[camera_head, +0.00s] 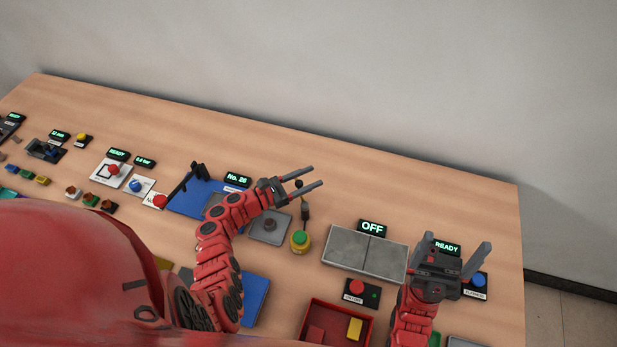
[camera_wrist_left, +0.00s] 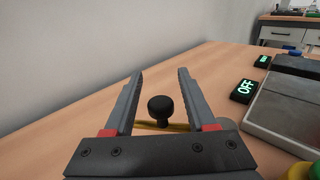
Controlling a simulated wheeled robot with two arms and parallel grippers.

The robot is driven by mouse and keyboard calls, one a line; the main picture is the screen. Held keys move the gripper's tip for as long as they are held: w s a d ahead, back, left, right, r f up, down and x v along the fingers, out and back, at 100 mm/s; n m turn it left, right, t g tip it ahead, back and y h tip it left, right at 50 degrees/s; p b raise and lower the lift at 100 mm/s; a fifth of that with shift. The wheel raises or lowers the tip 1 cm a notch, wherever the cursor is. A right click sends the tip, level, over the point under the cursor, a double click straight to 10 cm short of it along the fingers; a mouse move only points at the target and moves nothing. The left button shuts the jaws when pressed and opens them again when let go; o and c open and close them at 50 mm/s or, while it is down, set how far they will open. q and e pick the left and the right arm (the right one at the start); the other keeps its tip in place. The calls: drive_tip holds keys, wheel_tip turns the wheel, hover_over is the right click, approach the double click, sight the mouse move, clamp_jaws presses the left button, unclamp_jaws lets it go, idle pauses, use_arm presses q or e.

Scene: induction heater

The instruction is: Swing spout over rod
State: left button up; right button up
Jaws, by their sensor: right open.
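My left gripper (camera_head: 317,175) is open, reaching over the back middle of the table. In the left wrist view, a black round knob (camera_wrist_left: 160,106) on a short stem shows between the spread fingers of the left gripper (camera_wrist_left: 160,75), and neither finger appears to touch it. A thin brass-coloured bar (camera_wrist_left: 176,127), possibly the spout, runs behind the knob's stem and is partly hidden by the gripper. In the head view a dark upright piece (camera_head: 305,212) stands below the left fingers. I cannot tell which piece is the rod. My right gripper (camera_head: 457,240) is open and empty at the right.
A yellow-based green button (camera_head: 300,241) stands close to the left gripper. A grey plate (camera_head: 347,246) with an OFF display (camera_head: 373,228) lies right of it. A red tray (camera_head: 313,312) is nearer. Blue panels and several controls fill the left side. The table's back strip is clear.

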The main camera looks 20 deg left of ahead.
use_arm(q)
clamp_jaws()
idle(1.2)
